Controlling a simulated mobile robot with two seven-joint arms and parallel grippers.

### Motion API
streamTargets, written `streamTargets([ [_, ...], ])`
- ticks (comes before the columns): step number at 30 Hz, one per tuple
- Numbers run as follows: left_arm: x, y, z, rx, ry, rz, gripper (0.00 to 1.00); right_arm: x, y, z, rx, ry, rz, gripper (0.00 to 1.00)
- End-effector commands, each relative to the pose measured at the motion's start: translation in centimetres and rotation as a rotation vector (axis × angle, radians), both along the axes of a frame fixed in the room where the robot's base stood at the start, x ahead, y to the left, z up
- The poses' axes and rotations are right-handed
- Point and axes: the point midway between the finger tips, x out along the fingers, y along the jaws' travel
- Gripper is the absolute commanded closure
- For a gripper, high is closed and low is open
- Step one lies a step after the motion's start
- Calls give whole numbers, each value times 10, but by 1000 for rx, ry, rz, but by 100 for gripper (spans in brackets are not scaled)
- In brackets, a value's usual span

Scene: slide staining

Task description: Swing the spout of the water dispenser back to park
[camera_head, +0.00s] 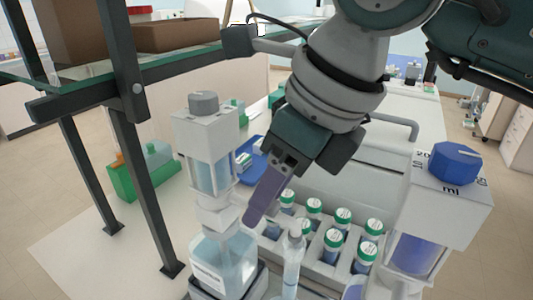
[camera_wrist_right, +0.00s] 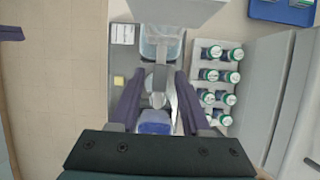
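The water dispenser (camera_head: 210,124) appears to be the white-bodied unit with a grey knob, mounted on a clear bottle with a white label (camera_head: 222,262). My left gripper is not in view.
A rack of green-capped vials (camera_head: 340,238) stands right of the gripper. A second dispenser with a blue knob (camera_head: 455,162) stands at the right. A slim clear bottle (camera_head: 293,258) is close by the finger. A dark-framed glass shelf (camera_head: 95,85) rises at left.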

Motion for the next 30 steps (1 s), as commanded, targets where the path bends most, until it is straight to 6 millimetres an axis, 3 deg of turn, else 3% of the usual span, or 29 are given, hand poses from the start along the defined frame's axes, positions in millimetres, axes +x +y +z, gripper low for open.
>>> streamTargets([
  [1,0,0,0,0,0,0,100,0,0,0,0,0,0,60],
  [12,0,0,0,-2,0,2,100,0,0,1,0,0,0,100],
  [30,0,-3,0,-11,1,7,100,0,0,1,1,-1,0,100],
])
